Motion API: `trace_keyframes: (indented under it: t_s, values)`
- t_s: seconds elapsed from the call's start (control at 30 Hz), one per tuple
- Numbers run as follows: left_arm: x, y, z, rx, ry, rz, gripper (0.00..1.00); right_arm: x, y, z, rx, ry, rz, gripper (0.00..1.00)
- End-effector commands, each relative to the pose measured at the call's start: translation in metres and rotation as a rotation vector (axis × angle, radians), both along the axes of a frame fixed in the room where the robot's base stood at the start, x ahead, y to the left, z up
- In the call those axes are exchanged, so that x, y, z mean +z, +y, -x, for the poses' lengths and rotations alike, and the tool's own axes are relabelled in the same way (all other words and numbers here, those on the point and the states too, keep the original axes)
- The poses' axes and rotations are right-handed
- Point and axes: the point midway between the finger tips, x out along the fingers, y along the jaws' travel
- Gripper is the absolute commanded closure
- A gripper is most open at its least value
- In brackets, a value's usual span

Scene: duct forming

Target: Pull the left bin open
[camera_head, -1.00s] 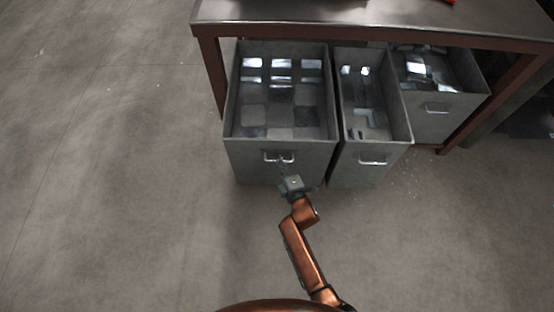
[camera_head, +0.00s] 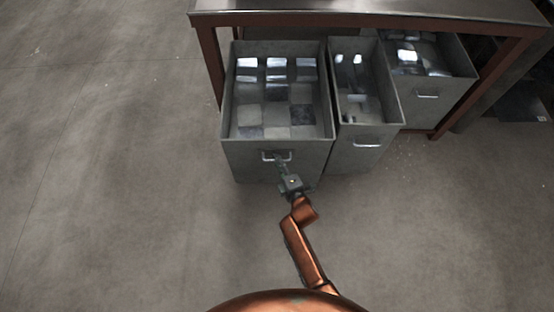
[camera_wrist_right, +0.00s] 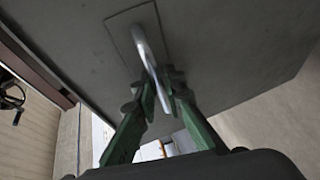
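The left bin (camera_head: 276,163) is a grey open-topped metal drawer under the table, standing well out past the table's front edge. Flat square pieces, some shiny and some dark, lie inside it. Its bar handle (camera_head: 266,157) is on the front face. My right gripper (camera_head: 282,167) reaches that handle from the front. In the right wrist view the green fingers (camera_wrist_right: 163,92) are closed on either side of the pale handle (camera_wrist_right: 149,54), near one end of it. My left gripper is not in view.
A narrower middle bin (camera_head: 362,155) stands close beside the left bin on its right. A third bin (camera_head: 425,97) sits farther back. The table (camera_head: 370,12) has reddish-brown legs. The floor (camera_head: 110,200) to the left and in front is clear.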

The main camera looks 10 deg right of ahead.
Motion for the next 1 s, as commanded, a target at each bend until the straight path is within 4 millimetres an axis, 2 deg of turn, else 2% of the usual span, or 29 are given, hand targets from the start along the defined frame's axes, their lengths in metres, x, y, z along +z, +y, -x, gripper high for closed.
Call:
trace_keyframes:
  t_s: [0.3, 0.47, 0.57, 0.8, 1.0]
  values:
    - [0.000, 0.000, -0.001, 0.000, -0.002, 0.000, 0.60, 0.000, 0.002, 0.000, 0.003, -0.001, 0.000, 0.84]
    - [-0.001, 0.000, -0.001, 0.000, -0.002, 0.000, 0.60, 0.002, -0.002, 0.009, 0.002, 0.000, 0.001, 0.84]
    - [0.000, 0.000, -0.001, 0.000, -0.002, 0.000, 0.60, 0.004, -0.006, 0.024, 0.002, -0.001, 0.001, 0.84]
    - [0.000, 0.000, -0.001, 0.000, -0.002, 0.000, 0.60, 0.014, -0.021, 0.072, 0.001, 0.000, 0.002, 0.84]
    - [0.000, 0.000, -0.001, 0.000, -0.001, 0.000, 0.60, 0.020, -0.030, 0.101, 0.001, 0.001, 0.001, 0.84]
